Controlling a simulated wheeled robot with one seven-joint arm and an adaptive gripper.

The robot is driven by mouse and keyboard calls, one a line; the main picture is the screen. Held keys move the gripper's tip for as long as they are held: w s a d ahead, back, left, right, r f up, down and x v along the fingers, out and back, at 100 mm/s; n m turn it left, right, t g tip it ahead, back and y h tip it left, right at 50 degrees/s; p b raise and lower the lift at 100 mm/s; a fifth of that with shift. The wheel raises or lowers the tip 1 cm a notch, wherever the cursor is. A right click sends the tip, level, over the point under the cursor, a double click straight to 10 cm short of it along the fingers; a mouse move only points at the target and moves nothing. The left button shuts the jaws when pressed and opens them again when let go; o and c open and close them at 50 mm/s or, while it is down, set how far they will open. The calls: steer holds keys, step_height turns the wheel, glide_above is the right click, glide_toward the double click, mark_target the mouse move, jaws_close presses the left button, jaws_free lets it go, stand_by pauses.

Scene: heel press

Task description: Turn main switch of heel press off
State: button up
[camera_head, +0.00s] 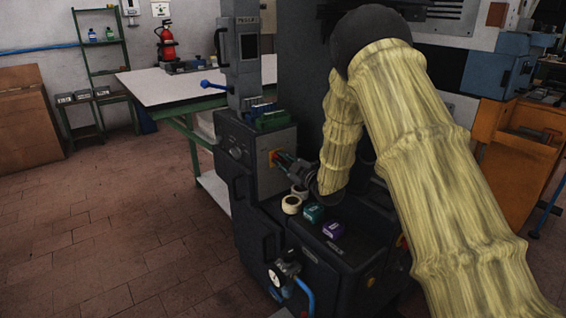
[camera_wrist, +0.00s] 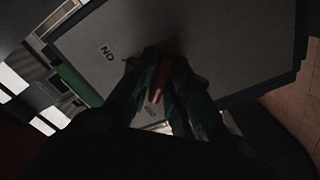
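The heel press (camera_head: 246,165) is a dark machine with a grey front panel in the middle of the head view. Its main switch (camera_head: 273,157) shows as a small yellow and red patch on that panel, mostly covered by my gripper (camera_head: 285,160). In the wrist view, my gripper's fingers (camera_wrist: 157,88) stand on both sides of a red switch handle (camera_wrist: 157,82), with a bit of yellow plate behind. The grey panel (camera_wrist: 200,40) carries dark lettering beside the switch. The view is dark, and I cannot tell whether the fingers touch the handle.
Tape rolls (camera_head: 291,204), a green box (camera_head: 314,212) and a purple box (camera_head: 333,230) lie on the machine's lower shelf below my gripper. A gauge (camera_head: 277,276) stands at the front. The floor on the left is clear.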

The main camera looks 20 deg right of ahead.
steer(key=shift+o, duration=0.6)
steer(key=shift+a, duration=0.1)
steer(key=v, duration=1.2)
